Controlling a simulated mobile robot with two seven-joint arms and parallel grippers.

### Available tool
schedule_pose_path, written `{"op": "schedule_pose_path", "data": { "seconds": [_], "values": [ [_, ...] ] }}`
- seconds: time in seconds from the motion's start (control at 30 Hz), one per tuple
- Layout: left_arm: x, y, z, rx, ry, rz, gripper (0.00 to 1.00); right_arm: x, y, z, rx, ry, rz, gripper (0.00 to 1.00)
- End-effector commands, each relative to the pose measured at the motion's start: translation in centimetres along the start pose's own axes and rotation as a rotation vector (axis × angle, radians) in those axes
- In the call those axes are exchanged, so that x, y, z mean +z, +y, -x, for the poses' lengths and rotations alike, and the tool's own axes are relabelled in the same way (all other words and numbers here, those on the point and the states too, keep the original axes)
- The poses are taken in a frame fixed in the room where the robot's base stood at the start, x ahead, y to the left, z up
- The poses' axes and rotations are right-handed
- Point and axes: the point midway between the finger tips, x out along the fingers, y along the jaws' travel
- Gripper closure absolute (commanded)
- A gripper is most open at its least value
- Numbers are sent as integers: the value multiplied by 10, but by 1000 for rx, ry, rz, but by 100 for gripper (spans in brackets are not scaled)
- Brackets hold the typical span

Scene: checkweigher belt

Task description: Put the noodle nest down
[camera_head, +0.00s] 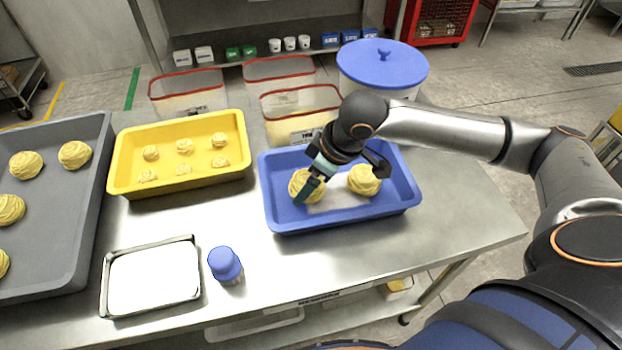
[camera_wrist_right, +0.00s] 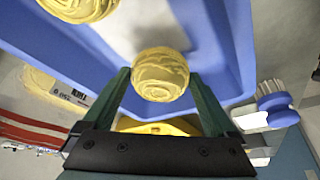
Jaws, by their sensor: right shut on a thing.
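My right gripper (camera_head: 312,188) reaches down into the blue tray (camera_head: 345,217). It is shut on a round yellow noodle nest (camera_head: 301,193), at the tray's left side. In the right wrist view the held nest (camera_wrist_right: 160,75) sits between the two green fingers. I cannot tell whether its underside touches the tray floor. A second noodle nest (camera_head: 364,180) lies in the tray to the right, apart from the held one; it also shows at the top of the wrist view (camera_wrist_right: 80,8). My left gripper is not in view.
A yellow tray (camera_head: 180,190) with several small nests and a grey tray (camera_head: 45,200) with larger nests stand left. A steel pan (camera_head: 150,280) and blue-capped shaker (camera_head: 225,265) are in front. Red-rimmed bins (camera_head: 300,103) and a blue-lidded tub (camera_head: 382,65) stand behind.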

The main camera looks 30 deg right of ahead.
Motion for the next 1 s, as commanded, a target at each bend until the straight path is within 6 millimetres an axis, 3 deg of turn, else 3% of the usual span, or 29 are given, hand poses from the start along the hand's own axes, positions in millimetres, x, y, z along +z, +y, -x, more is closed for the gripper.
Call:
{"op": "schedule_pose_path", "data": {
  "seconds": [0.53,0.57,0.63,1.0],
  "values": [
    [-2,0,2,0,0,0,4,4,0,-11,0,1,0,70],
    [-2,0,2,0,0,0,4,4,0,-11,-1,0,0,6],
    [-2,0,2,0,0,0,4,4,0,-11,-1,0,0,0],
    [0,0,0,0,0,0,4,0,0,-2,2,3,1,0]
  ]
}}
